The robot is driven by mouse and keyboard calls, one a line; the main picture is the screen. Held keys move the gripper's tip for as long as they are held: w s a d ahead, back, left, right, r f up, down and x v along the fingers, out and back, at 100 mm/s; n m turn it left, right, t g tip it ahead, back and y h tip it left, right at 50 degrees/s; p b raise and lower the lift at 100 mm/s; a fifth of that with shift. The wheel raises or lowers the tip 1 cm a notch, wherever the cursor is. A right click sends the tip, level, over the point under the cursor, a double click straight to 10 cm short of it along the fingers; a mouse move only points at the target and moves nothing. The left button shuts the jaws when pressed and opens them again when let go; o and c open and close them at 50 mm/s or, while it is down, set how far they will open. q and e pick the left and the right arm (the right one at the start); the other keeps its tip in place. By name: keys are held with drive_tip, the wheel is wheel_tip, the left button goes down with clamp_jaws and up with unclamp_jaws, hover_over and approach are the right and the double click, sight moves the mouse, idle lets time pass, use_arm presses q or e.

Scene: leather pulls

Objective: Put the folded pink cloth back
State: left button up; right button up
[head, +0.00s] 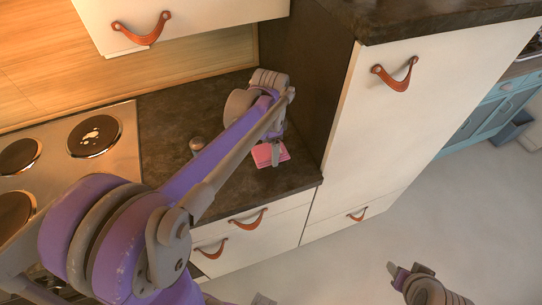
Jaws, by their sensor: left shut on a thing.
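The folded pink cloth (263,157) is at the right end of the dark countertop, near its front edge and beside the tall cabinet. My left gripper (276,158) reaches down from above and is shut on the cloth. Its finger covers part of the cloth. I cannot tell whether the cloth rests on the counter or hangs just above it. My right gripper (398,274) is low at the bottom right, over the floor and away from the cloth; its fingers are too unclear to read.
A stove (108,155) with several round hotplates is at the left. A small round object (197,145) stands on the countertop (172,118) behind my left arm. A tall cream cabinet (362,140) with leather pulls closes off the counter's right side. The floor (480,215) at right is clear.

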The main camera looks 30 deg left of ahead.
use_arm(q)
drive_tip(key=shift+w+f, duration=0.1)
drive_tip(key=shift+f, duration=2)
drive_tip(key=shift+f, duration=0.15)
drive_tip(key=o, duration=1.3)
